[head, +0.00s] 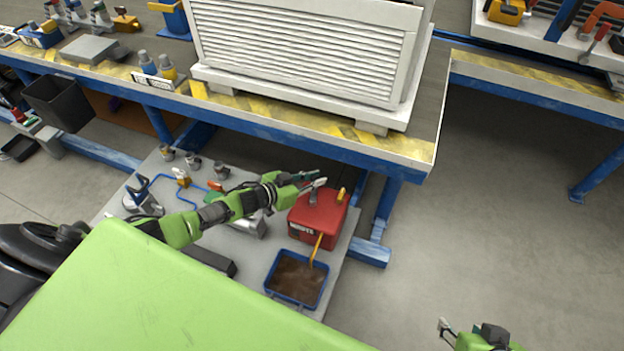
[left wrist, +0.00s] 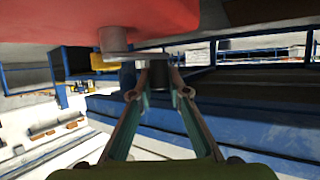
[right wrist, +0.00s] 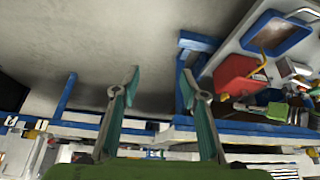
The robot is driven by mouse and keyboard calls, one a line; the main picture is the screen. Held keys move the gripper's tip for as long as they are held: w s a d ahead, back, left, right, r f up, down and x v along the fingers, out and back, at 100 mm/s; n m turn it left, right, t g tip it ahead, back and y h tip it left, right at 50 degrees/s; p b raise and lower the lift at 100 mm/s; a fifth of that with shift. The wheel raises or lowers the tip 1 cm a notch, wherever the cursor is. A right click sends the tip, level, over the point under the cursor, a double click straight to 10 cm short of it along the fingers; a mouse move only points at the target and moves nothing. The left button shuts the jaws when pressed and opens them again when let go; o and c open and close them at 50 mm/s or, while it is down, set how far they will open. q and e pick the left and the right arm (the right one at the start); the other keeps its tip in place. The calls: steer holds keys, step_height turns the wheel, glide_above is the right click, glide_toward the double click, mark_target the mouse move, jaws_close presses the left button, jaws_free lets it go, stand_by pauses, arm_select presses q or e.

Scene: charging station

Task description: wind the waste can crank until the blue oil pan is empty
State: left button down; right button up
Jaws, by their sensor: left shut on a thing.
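The red waste can (head: 328,228) stands on the low grey platform. It also fills the top left of the left wrist view (left wrist: 60,22). The metal crank (left wrist: 132,56) projects from the can. My left gripper (head: 316,184) is at the top of the can; in the left wrist view (left wrist: 160,72) its fingers are closed around the crank's handle, partly hidden by them. The blue oil pan (head: 272,272) sits in front of the can with brown oil covering its bottom. A yellow tube (head: 317,248) runs from the can into the pan. My right gripper (right wrist: 161,76) is open and empty, away from the can.
The workbench (head: 400,147) overhangs just behind the can and carries a large white louvred unit (head: 300,45). Blue bench legs (head: 385,212) stand right of the can. Several small fittings lie left on the platform (head: 342,262). The floor (head: 480,230) at right is clear.

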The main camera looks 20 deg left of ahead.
arm_select(q)
steer(key=shift+w+d+m+g+h, duration=0.1)
steer(key=shift+d+m+g+h, duration=0.15)
steer(key=shift+m+h, duration=0.3)
arm_select(e)
steer(key=shift+t, duration=0.9)
steer(key=shift+w+a+r, duration=0.2)
steer(key=shift+w+r, duration=0.05)
steer(key=shift+w, duration=0.35)
steer(key=shift+w+a+r, duration=0.2)
steer(key=shift+w+r, duration=0.1)
steer(key=shift+w, duration=0.25)
steer(key=shift+w+a+r, duration=0.2)
steer(key=shift+w+r, duration=0.05)
steer(key=shift+w, duration=0.35)
arm_select(q)
steer(key=c, duration=1.9)
jaws_free()
steer(key=v, duration=1.2)
